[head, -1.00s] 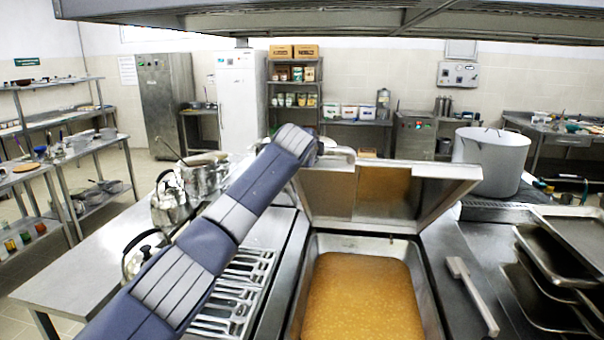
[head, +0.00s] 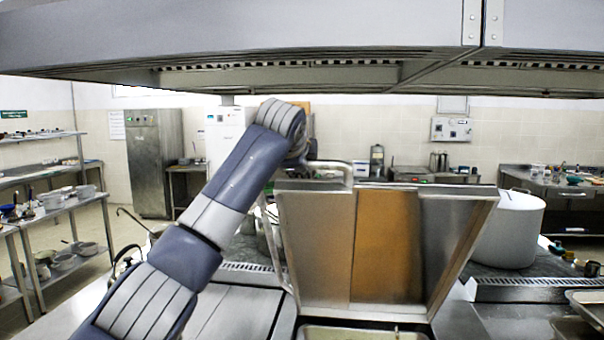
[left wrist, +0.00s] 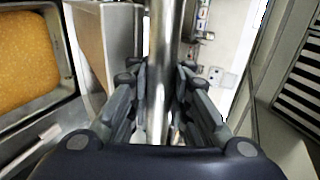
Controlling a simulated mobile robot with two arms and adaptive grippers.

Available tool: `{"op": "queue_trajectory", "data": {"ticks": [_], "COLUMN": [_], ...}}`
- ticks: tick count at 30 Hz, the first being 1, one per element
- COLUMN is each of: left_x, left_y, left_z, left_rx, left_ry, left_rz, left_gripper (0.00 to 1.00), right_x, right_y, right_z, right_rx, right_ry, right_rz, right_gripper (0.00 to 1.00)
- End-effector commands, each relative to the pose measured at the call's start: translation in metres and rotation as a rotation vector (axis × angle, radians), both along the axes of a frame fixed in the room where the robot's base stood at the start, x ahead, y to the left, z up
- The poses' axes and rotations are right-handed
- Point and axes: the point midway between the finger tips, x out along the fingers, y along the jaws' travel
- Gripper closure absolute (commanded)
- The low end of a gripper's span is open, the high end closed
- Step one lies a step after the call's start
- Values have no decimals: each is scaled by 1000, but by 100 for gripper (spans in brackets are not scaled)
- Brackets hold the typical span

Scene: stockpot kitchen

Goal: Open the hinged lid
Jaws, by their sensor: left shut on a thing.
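The hinged lid (head: 318,245) stands raised and steeply tilted in the head view. Its inner face is towards me, with an orange-brown area on it. A tubular handle (head: 336,165) sticks out at its top left edge. My left arm reaches up to that handle, and its gripper is hidden there in the head view. In the left wrist view my left gripper (left wrist: 157,76) has its fingers closed on both sides of the metal handle bar (left wrist: 166,28). The lid's side (left wrist: 103,40) is just left of it. My right gripper is not in view.
The pan with orange contents (left wrist: 28,60) lies below the lid, open. A large white pot (head: 509,230) stands right of the lid. A metal hood (head: 250,40) hangs over the whole work area. A tray (head: 588,305) is at the lower right.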

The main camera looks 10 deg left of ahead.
Motion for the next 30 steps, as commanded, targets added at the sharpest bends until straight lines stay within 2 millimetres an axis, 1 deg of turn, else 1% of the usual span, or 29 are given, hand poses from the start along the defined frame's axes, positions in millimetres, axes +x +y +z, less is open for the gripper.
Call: {"op": "queue_trajectory", "data": {"ticks": [9,14,15,17,18,25,28,30], "left_x": [-2,-2,-2,-2,-2,-2,-2,-3], "left_y": [0,0,0,0,0,0,0,0], "left_z": [3,3,4,4,3,2,1,2], "left_rx": [1,1,1,1,1,2,1,0], "left_ry": [4,4,3,3,4,6,7,7], "left_rz": [0,0,0,0,0,0,1,0], "left_gripper": [100,100,80,66,61,61,61,61], "right_x": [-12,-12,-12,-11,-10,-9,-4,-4], "right_y": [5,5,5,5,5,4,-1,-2], "right_z": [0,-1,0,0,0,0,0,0], "right_rx": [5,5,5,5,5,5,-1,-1], "right_ry": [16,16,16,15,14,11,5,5], "right_rz": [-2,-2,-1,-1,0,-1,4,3], "right_gripper": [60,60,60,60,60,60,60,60]}}
